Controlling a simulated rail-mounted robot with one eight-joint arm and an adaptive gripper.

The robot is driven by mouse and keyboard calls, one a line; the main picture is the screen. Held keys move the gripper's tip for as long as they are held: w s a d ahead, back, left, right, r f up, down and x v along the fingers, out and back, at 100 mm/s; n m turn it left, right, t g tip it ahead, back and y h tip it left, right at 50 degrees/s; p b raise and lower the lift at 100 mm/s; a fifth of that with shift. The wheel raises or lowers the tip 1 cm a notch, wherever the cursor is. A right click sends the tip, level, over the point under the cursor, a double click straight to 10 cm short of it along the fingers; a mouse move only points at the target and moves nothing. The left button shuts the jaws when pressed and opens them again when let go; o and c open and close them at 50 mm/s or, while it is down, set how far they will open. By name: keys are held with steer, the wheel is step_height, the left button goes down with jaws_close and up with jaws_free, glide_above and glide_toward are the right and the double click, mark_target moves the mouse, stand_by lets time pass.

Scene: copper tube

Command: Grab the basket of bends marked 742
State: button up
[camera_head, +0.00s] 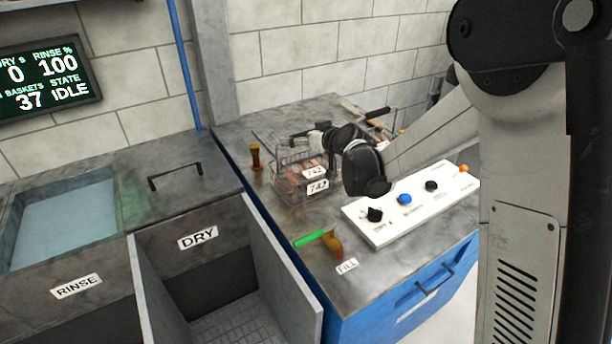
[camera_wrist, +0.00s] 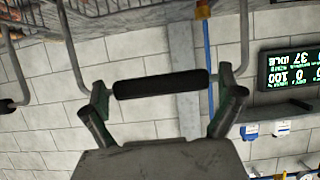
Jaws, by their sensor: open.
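The basket (camera_head: 290,190) is a wire basket of copper bends with 742 tags on its front, standing on the metal worktop in the head view. Its mesh (camera_wrist: 135,22) and wire handle arms show at the top of the wrist view, upside down. The black handle grip (camera_wrist: 162,85) lies across the wrist view between my fingertips. My gripper (camera_wrist: 163,90) is open, with one finger near each end of the grip; I cannot tell whether they touch it. In the head view my gripper (camera_head: 312,137) is above the basket, partly hidden by my dark wrist.
A second basket with a black handle (camera_head: 377,112) stands behind, partly hidden by my arm. The open DRY bay (camera_head: 197,237) and RINSE tank (camera_head: 76,287) are at left. The display (camera_head: 45,78) reads IDLE.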

steer(key=c, duration=1.6)
steer(key=shift+c, duration=0.3)
steer(key=shift+r, duration=0.15)
